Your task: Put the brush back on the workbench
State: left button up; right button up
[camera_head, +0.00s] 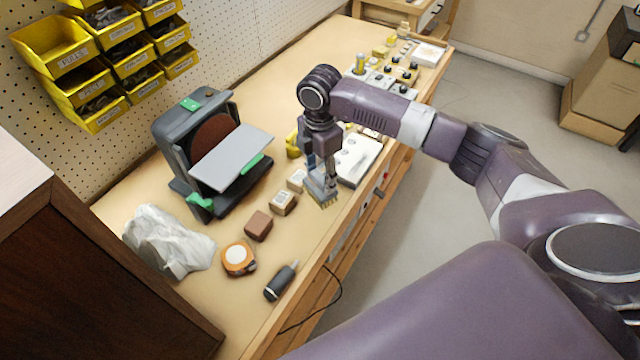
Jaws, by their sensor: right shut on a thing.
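My right gripper (322,182) points down over the workbench (215,312), near its front edge. It is shut on the brush (328,201). Only the lower end of the brush shows, with pale bristles below the fingers; the rest is hidden by the gripper. I cannot tell whether the bristles touch the bench top or hang just above it. My left gripper is not in view.
A disc sander (212,140), a white cloth (165,238), an orange tape measure (238,258), a dark-handled tool (281,281) and small blocks (258,225) lie nearby. A white panel (360,160) is just behind the gripper. Bare bench shows around the tape measure and blocks.

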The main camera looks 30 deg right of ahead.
aim_at(320, 187)
jog(key=shift+f, duration=0.4)
notch_tip(320, 187, down, 3)
jog(key=shift+r+p, duration=0.15)
jog(key=shift+p, duration=0.2)
jog(key=shift+f, duration=0.35)
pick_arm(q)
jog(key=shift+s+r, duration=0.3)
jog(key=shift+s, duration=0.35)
pick_arm(e)
jog(key=shift+f, duration=0.15)
jog(key=o, duration=1.3)
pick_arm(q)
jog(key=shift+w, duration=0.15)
